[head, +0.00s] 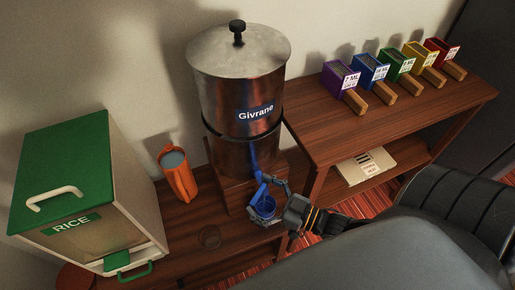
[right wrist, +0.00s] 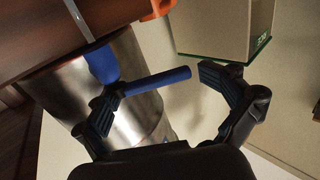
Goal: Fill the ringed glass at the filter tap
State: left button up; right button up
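The steel filter (head: 235,95), labelled Givrane, stands on a wooden stand, and its blue tap (head: 261,187) is low on the front. In the right wrist view the tap's blue lever (right wrist: 155,80) reaches between the fingers. My right gripper (head: 268,205) is at the tap. Its fingers (right wrist: 172,95) are apart, with a gap between the lever and the right-hand finger. A blue rounded shape under the tap is partly hidden by the fingers. My left gripper is not in view.
An orange jug (head: 178,175) and a rice bin (head: 85,200) with a green lid stand to the left. Several coloured scoop boxes (head: 370,72) line the back of the right table (head: 440,100). A pale flat object (head: 366,165) lies on its lower shelf.

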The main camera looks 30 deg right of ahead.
jog(key=shift+d, duration=0.2)
jog(key=shift+s+d, duration=0.25)
jog(key=shift+s, duration=0.2)
jog(key=v, duration=1.1)
dwell(6.2)
